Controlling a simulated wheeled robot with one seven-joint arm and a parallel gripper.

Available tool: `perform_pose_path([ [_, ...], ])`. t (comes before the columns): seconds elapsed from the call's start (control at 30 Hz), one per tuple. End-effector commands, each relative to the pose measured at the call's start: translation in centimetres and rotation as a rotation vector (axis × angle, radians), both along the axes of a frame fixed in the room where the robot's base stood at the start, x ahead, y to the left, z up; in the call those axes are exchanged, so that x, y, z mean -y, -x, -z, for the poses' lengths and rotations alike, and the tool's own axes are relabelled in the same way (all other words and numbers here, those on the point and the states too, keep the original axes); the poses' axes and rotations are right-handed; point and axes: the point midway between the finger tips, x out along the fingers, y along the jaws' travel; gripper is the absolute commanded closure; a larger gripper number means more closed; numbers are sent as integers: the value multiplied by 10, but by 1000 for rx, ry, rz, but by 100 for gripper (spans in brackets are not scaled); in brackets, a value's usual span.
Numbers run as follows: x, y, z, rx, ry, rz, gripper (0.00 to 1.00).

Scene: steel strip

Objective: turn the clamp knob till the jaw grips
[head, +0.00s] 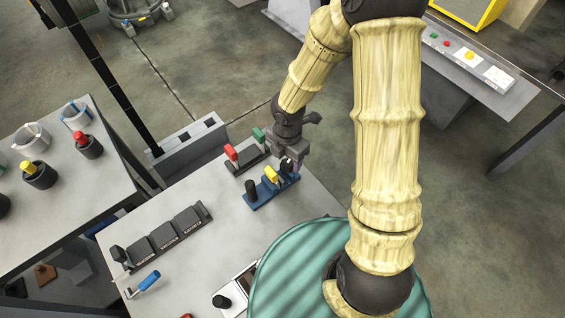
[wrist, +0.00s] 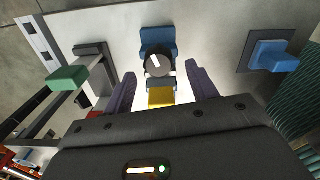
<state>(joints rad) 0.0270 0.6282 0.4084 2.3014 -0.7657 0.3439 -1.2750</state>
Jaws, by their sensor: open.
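The clamp has a blue base (head: 262,197) on the grey bench, with a yellow block (head: 271,175) on it and a black post (head: 251,187) at its left end. In the wrist view the dark round knob (wrist: 158,66) carries a white mark, with the yellow block (wrist: 161,97) just below it and the blue base (wrist: 158,38) above. My gripper (wrist: 160,78) is open, its purple fingers on either side of the knob and yellow block, with gaps visible. In the head view my gripper (head: 291,163) covers part of the clamp's right end. Whether the jaw touches anything is unclear.
A black fixture with a red block (head: 231,152) and a green block (head: 259,135) stands close behind the clamp. A blue fixture (wrist: 275,56) is at the wrist view's right. A ribbed teal drum (head: 300,270) and a row of black boxes (head: 163,235) are nearby.

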Motion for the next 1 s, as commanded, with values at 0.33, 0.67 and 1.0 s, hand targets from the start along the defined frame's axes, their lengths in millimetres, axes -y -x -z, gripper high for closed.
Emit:
perform_pose_path([
  [0.33, 1, 0, 23, 1, -1, 1, 43],
  [0.67, 1, 0, 23, 0, 0, 1, 76],
  [1.0, 0, 0, 23, 0, 1, 17, 87],
])
